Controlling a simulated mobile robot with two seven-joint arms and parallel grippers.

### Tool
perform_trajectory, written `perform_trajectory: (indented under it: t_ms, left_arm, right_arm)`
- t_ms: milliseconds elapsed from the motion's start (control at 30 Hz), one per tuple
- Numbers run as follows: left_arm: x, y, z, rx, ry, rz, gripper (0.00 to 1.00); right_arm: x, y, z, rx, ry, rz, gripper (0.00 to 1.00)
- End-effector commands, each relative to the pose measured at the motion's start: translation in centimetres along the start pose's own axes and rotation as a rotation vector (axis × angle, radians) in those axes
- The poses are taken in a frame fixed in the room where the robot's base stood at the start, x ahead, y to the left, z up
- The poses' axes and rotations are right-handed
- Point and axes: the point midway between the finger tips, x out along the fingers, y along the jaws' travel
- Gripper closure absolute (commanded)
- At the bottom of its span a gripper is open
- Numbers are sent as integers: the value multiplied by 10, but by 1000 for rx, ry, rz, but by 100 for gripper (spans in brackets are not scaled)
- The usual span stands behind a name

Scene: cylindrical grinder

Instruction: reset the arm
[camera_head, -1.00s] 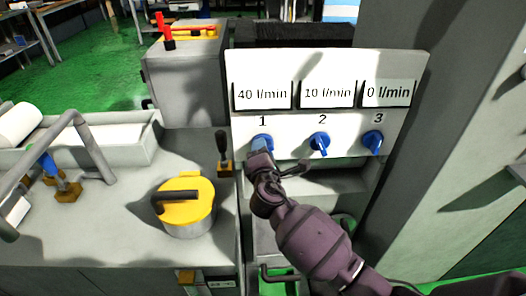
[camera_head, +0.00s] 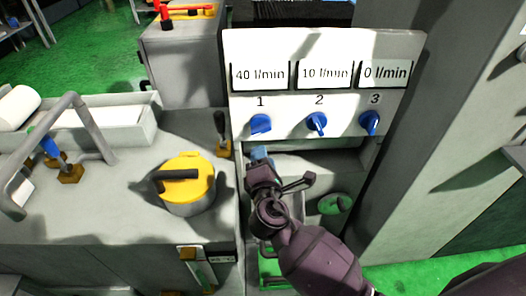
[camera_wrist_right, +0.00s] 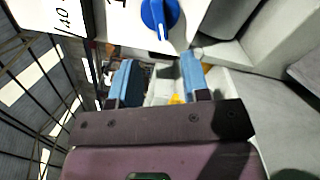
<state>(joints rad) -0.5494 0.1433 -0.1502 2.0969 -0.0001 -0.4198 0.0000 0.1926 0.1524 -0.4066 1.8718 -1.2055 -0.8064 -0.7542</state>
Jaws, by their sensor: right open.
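My right gripper (camera_head: 262,158) is in the head view just below the blue knob 1 (camera_head: 260,124) of the white panel (camera_head: 290,45), apart from it. In the right wrist view its two blue fingers (camera_wrist_right: 158,82) are spread with nothing between them. A blue knob (camera_wrist_right: 160,14) shows beyond them at the top. Blue knob 2 (camera_head: 316,123) and blue knob 3 (camera_head: 370,122) sit to the right on the panel. The displays read 40 l/min, 10 l/min and 0 l/min. My left gripper is not in view.
A yellow-lidded pot (camera_head: 187,183) with a dark handle stands on the grey machine bed at left. A small black lever (camera_head: 221,134) stands left of the panel. A grey column (camera_head: 415,150) rises at right. A recess lies under the panel, with a green object (camera_head: 334,204) in it.

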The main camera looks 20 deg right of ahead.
Motion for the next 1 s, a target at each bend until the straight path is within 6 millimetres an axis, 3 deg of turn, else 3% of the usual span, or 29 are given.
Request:
perform_trajectory:
  t_ms: [633,867,1000]
  left_arm:
    - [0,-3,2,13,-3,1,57]
    - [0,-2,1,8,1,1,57]
    - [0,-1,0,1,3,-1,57]
  right_arm:
    - [-1,1,-1,53,8,5,57]
    - [-1,4,-21,488,178,-55,57]
    - [-13,-10,-22,815,267,-160,57]
